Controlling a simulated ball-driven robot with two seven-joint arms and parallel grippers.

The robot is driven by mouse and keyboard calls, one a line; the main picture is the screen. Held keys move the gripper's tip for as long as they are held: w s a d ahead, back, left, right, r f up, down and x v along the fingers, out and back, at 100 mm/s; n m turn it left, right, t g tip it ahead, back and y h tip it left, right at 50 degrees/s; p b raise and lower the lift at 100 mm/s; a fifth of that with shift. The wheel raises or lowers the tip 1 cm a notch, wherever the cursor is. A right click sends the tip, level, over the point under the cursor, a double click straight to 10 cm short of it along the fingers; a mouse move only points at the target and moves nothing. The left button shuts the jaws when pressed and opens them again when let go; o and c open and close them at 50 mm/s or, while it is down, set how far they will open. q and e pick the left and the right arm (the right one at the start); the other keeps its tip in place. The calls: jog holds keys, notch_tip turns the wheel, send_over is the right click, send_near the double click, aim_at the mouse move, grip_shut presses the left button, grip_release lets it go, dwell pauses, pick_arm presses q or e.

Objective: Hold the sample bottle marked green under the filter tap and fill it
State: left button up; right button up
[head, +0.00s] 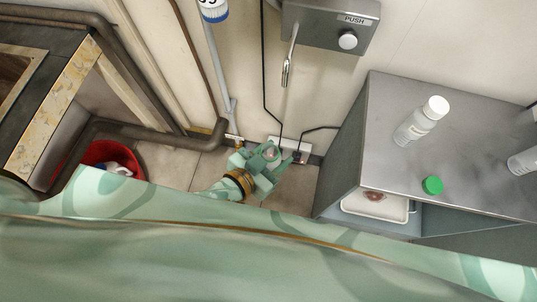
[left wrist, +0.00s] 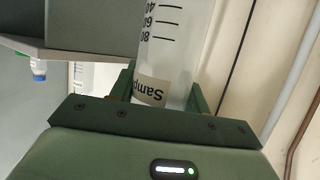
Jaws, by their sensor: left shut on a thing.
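My left gripper (head: 268,160) is low in front of the wall in the head view, below and a little left of the metal spout (head: 287,72) of the tap unit. It is shut on a clear sample bottle (left wrist: 172,45) with black graduations and a label reading "Samp…" in the left wrist view. In the head view the bottle is mostly hidden by the fingers; its colour mark and fill level cannot be made out. A green cap (head: 432,185) lies loose on the steel cabinet top. My right gripper is not in view.
The tap unit (head: 318,22) has a round knob (head: 347,39) under the word PUSH. A white-capped bottle (head: 414,126) and another bottle (head: 524,160) are on the cabinet (head: 460,130). A tray (head: 376,207) sits inside it. A red bucket (head: 100,153) stands at left.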

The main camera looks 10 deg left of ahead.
pick_arm(q)
jog(key=w+r, duration=0.1)
jog(key=w, duration=1.3)
jog(key=shift+w+r, duration=0.15)
jog(key=shift+r, duration=0.25)
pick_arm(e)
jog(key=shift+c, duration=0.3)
